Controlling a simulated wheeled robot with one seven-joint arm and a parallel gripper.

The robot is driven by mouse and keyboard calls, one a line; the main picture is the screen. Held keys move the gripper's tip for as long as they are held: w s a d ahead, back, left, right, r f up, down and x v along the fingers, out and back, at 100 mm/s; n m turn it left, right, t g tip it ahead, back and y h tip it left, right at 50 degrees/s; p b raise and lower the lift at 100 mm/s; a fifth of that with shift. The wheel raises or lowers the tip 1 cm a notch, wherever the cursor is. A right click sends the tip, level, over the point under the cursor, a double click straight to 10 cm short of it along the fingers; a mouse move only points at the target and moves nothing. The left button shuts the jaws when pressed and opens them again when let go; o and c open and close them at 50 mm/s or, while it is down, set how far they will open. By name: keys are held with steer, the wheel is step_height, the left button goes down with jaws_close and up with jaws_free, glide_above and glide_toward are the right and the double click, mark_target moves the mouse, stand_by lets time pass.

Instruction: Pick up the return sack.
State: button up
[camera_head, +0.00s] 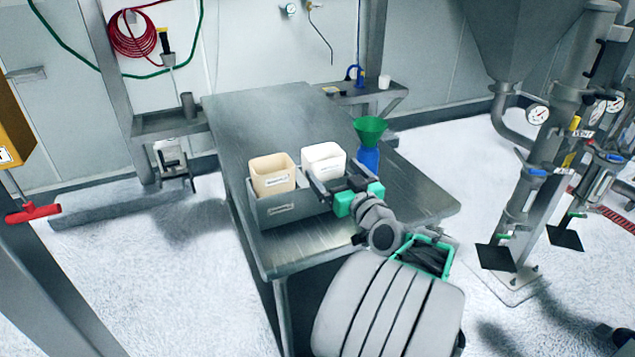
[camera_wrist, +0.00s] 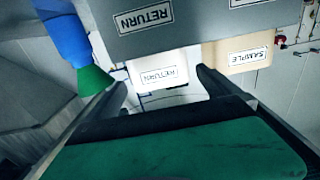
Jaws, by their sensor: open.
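The white return sack (camera_head: 318,152) stands upright in the right part of a grey metal tray (camera_head: 290,212), to the right of a beige sack (camera_head: 268,183). My gripper (camera_head: 330,181) is open at the near right side of the white sack. In the wrist view the white sack (camera_wrist: 158,68), labelled RETURN, shows between the two open fingers (camera_wrist: 162,88). I cannot tell whether the fingers reach around it. The beige sack (camera_wrist: 238,50), labelled SAMPLE, is beside the right finger. The white sack's lower part is hidden by the tray wall.
A blue bottle (camera_head: 368,160) with a green funnel (camera_head: 370,130) stands on the metal table (camera_head: 420,196), close to the right of my gripper. The table's far part is clear. A steel machine with gauges (camera_head: 537,115) stands at the right.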

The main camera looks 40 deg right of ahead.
mark_target(318, 151)
steer(key=p+x, duration=0.2)
steer(key=x, duration=0.8)
steer(key=c, duration=1.7)
